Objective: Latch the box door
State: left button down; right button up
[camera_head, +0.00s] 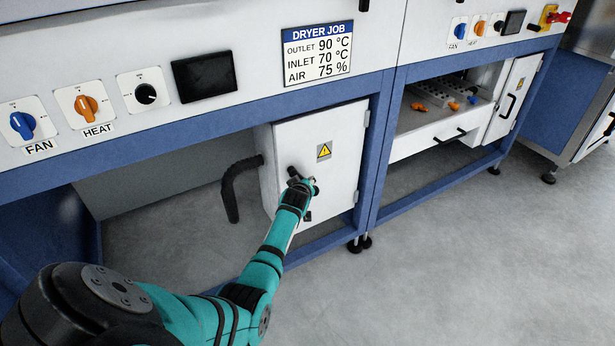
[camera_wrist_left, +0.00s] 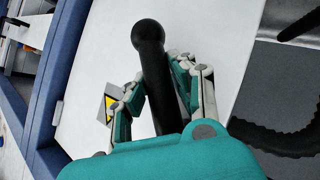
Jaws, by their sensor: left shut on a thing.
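The white box door (camera_head: 335,185) with a yellow warning sticker (camera_head: 324,151) is under the dryer bench. It looks shut or nearly shut; I cannot tell whether it is latched. My left gripper (camera_head: 300,184) is at the door's left part. In the left wrist view my left gripper (camera_wrist_left: 160,85) has its fingers on both sides of a black door handle (camera_wrist_left: 149,45) with a ball end, and is shut on it. The handle's lower part is hidden behind the gripper's body. My right gripper is not in view.
A black bent hose (camera_head: 230,188) comes out left of the box. A blue frame post (camera_head: 378,150) stands right of the door. A drawer (camera_head: 425,142) and a second white door (camera_head: 513,98) are farther right. The grey floor in front is clear.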

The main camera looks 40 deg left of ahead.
pick_arm(q)
jog(key=g, duration=0.1)
jog(key=s+f+m+g+p, duration=0.1)
jog(key=shift+s+a+m+g, duration=0.2)
jog(key=shift+m+g, duration=0.1)
jog(key=shift+s+a+f+m+g+y+p, duration=0.1)
jog(key=shift+s+a+m+g+y+p, duration=0.2)
jog(key=shift+g, duration=0.35)
jog(key=shift+s+a+f+m+g+y, duration=0.1)
jog(key=shift+s+m+g+y, duration=0.25)
jog(key=shift+g, duration=0.3)
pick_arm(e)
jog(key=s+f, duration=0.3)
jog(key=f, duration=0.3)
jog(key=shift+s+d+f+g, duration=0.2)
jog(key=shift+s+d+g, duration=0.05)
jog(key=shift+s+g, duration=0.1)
pick_arm(q)
jog(key=shift+s, duration=0.15)
jog(key=c, duration=1.1)
grip_release()
jog(key=shift+r, duration=0.1)
jog(key=v, duration=1.2)
jog(key=shift+r, duration=0.1)
